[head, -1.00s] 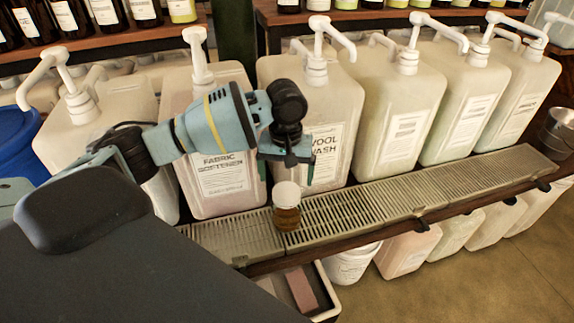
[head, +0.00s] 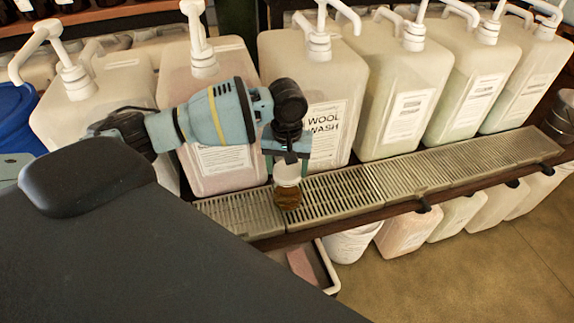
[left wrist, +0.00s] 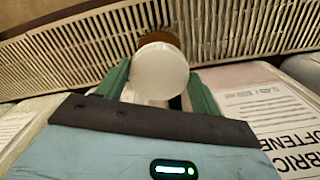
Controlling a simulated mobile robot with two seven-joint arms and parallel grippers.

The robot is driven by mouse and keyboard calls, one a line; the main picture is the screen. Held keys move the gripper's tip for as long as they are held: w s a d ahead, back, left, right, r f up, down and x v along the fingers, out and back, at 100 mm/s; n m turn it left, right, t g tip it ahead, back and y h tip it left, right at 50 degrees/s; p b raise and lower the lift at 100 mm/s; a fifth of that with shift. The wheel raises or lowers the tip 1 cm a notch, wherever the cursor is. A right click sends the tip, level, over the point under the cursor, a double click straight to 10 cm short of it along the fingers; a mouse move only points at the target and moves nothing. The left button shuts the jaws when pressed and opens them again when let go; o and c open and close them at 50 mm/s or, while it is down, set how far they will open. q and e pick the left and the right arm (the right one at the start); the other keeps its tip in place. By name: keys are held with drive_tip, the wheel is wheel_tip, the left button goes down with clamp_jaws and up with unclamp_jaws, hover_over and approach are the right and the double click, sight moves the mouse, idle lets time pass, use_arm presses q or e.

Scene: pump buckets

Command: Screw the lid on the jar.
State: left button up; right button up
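A small jar (head: 288,196) with amber-brown contents stands upright on the metal drip tray in the head view. Its brown body also shows behind the lid in the left wrist view (left wrist: 157,38). A round white lid (left wrist: 160,72) covers its top, but how tightly it sits cannot be seen. My left gripper (head: 287,172) points down over the jar top. Its green fingers (left wrist: 160,90) are on either side of the lid, close to its rim; whether they touch it is unclear. My right gripper is not in view.
The slotted drip tray (head: 420,186) runs along the bench edge. Large pump jugs stand close behind it, including the wool wash jug (head: 325,120). A metal cup (head: 562,115) is at the far right. A blue container (head: 15,115) is at the left.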

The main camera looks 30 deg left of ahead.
use_arm(q)
drive_tip(key=c, duration=0.4)
drive_tip(key=shift+o, duration=0.2)
drive_tip(key=shift+r+m+p, duration=0.1)
drive_tip(key=shift+m+p, duration=0.2)
drive_tip(key=shift+m, duration=0.9)
drive_tip(key=m, duration=0.8)
drive_tip(key=shift+p, duration=0.35)
drive_tip(key=m, duration=0.4)
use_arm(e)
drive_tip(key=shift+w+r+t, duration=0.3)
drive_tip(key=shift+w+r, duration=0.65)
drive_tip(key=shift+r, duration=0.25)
use_arm(q)
drive_tip(key=o, duration=1)
drive_tip(key=shift+c, duration=0.2)
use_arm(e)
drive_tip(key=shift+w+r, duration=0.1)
